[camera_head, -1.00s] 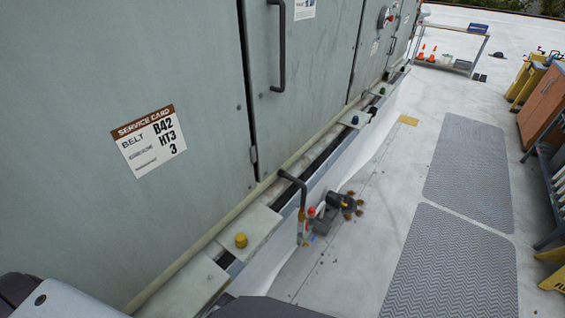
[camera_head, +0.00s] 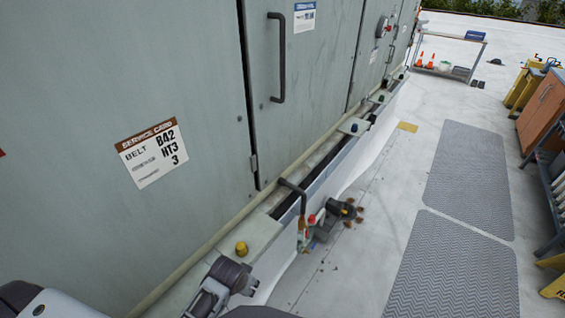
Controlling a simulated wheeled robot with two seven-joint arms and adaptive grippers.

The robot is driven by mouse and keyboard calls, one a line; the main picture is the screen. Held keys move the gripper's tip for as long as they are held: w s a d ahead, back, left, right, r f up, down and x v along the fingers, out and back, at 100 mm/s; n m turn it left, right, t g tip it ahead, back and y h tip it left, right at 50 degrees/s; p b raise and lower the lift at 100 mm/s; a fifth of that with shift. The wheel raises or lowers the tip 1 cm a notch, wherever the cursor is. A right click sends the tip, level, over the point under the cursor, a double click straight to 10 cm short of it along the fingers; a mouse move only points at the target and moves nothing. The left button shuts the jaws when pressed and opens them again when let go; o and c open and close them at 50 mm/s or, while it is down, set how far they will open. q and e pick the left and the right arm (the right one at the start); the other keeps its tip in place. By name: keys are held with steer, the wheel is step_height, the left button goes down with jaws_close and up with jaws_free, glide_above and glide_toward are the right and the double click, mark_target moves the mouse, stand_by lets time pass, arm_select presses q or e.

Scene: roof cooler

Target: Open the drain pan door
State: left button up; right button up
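A tall grey cabinet door (camera_head: 310,90) with a dark vertical bar handle (camera_head: 281,58) is in the upper middle of the head view. It looks shut, flush with the cabinet. Its small label (camera_head: 304,16) is too small to read, so I cannot confirm that it is the drain pan door. My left gripper (camera_head: 208,296) is low in the view, over the ledge beside a yellow knob, well below and left of the handle. It touches nothing that I can make out, and its finger opening is unclear.
A ledge with a yellow knob (camera_head: 241,248) and a blue knob (camera_head: 355,128) runs along the cabinet base. A bent pipe with a valve (camera_head: 305,230) juts out there. Grey mats (camera_head: 450,265) lie on the open roof floor. An orange cabinet (camera_head: 540,105) stands at right.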

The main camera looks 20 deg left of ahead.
arm_select(q)
steer(key=w+r+t, duration=0.2)
steer(key=w+r, duration=0.2)
steer(key=r, duration=0.8)
steer(key=n+t+y, duration=0.9)
steer(key=y, duration=0.2)
glide_toward(283, 55)
steer(key=p+x, duration=0.3)
steer(key=x, duration=0.5)
steer(key=shift+w+a+p, duration=0.15)
steer(key=shift+w+p, duration=0.1)
steer(key=shift+p, duration=0.1)
steer(key=shift+x, duration=0.75)
steer(key=shift+w+a, duration=0.2)
steer(key=shift+w, duration=0.1)
arm_select(e)
steer(key=r, duration=0.1)
steer(key=a+r, duration=0.1)
steer(key=r, duration=0.2)
steer(key=shift+s+a+r, duration=0.15)
steer(key=shift+a, duration=0.15)
